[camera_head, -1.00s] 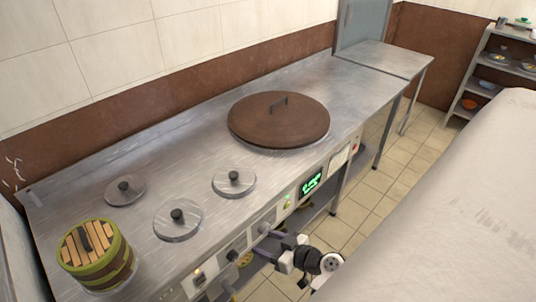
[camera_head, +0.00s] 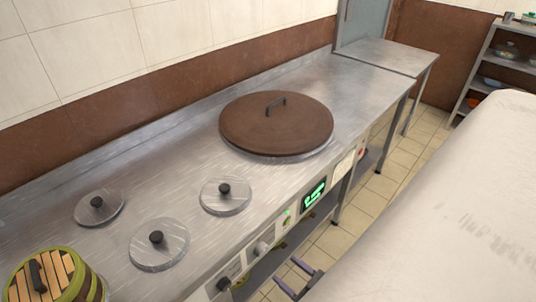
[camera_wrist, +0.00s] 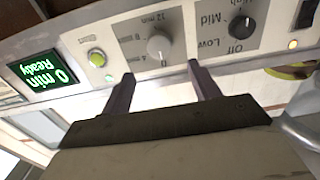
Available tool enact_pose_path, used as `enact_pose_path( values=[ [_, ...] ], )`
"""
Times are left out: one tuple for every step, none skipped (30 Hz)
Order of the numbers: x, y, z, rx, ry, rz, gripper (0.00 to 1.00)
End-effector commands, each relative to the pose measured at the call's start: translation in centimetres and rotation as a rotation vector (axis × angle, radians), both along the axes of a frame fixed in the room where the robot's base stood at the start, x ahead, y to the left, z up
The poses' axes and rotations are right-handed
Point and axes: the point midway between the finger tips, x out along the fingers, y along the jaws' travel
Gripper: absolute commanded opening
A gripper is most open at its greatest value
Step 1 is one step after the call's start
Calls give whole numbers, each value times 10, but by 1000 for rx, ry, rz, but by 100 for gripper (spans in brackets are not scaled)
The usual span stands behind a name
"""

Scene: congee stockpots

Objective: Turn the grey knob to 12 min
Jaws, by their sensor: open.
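The grey knob (camera_wrist: 160,46) is on the front panel, with a dial marked up to 12 min around it. It also shows in the head view (camera_head: 262,247). I cannot tell clearly where its pointer stands. The green display (camera_wrist: 45,73) reads "0 min Ready". My gripper (camera_wrist: 161,72) is open and empty, its two fingers apart, pointing at the panel just short of the grey knob, which lies between their lines. In the head view, my gripper (camera_head: 297,275) is low at the bottom edge, clear of the panel.
A black knob (camera_wrist: 240,25) marked Off, Low, Mid and High sits beside the grey one. The steel counter (camera_head: 120,200) carries a large brown lid (camera_head: 275,122), small lids and a wooden bucket (camera_head: 50,278).

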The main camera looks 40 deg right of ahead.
Motion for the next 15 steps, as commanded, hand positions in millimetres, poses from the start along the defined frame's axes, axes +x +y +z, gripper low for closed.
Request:
enact_pose_path(
  values=[
    [12,2,4,2,0,3,61],
    [18,2,4,2,0,2,61],
    [27,3,3,3,0,3,61],
    [33,3,3,3,1,2,61],
    [39,4,3,2,1,3,61],
    [46,4,3,2,1,1,61],
    [52,5,3,2,1,2,61],
    [56,5,2,3,2,1,61],
    [63,5,2,3,2,2,61],
    [67,5,2,2,1,1,61],
    [70,5,2,2,1,0,61],
    [74,6,1,2,1,1,61],
    [77,6,1,2,1,1,61],
    [79,6,1,2,2,0,61],
    [81,6,0,1,2,-1,61]
  ],
)
